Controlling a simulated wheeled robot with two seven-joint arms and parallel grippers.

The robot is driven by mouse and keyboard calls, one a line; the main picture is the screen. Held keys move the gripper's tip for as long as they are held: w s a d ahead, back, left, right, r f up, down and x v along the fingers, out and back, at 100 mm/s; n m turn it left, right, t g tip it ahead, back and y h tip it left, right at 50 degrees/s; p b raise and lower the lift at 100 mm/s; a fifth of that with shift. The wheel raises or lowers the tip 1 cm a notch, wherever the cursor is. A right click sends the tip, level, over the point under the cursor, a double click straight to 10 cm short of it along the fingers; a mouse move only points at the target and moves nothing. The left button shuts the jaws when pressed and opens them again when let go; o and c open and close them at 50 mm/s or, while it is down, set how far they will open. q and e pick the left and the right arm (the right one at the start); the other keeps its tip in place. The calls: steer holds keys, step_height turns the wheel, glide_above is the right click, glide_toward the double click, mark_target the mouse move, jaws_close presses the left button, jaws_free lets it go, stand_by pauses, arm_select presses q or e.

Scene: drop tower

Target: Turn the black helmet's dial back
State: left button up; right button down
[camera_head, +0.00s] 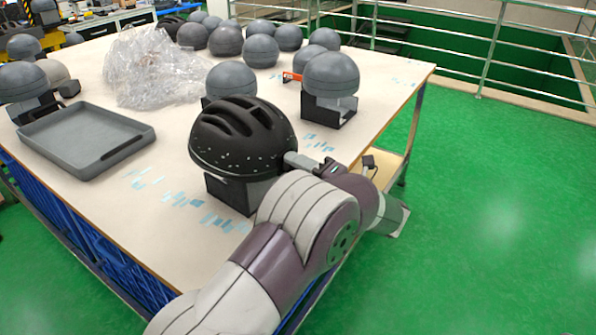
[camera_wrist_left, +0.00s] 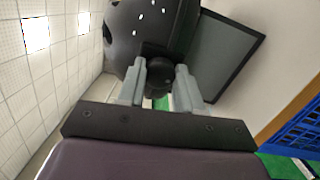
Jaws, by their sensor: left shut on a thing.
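The black helmet (camera_head: 240,135) sits on a head form on a dark box-shaped stand (camera_head: 238,190) near the table's front corner. My left gripper (camera_head: 300,160) reaches the helmet's right side from the front right. In the left wrist view the helmet (camera_wrist_left: 140,35) is at the top, and my left gripper (camera_wrist_left: 160,76) is shut on a round black dial (camera_wrist_left: 159,72) at the helmet's edge. The fingers stand on both sides of the dial. In the head view the arm hides the dial. My right gripper is not in view.
Grey head forms (camera_head: 330,75) stand on the table behind and right of the helmet, with several more at the back. A grey tray (camera_head: 88,138) lies at left, and crumpled clear plastic (camera_head: 155,68) behind it. Green floor (camera_head: 490,190) is open at right.

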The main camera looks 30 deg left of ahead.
arm_select(q)
steer(key=o, duration=1.1)
steer(key=shift+c, duration=0.2)
steer(key=s+d, duration=0.2)
steer(key=d, duration=1)
steer(key=shift+s+d+f, duration=0.2)
steer(key=shift+s+f, duration=0.05)
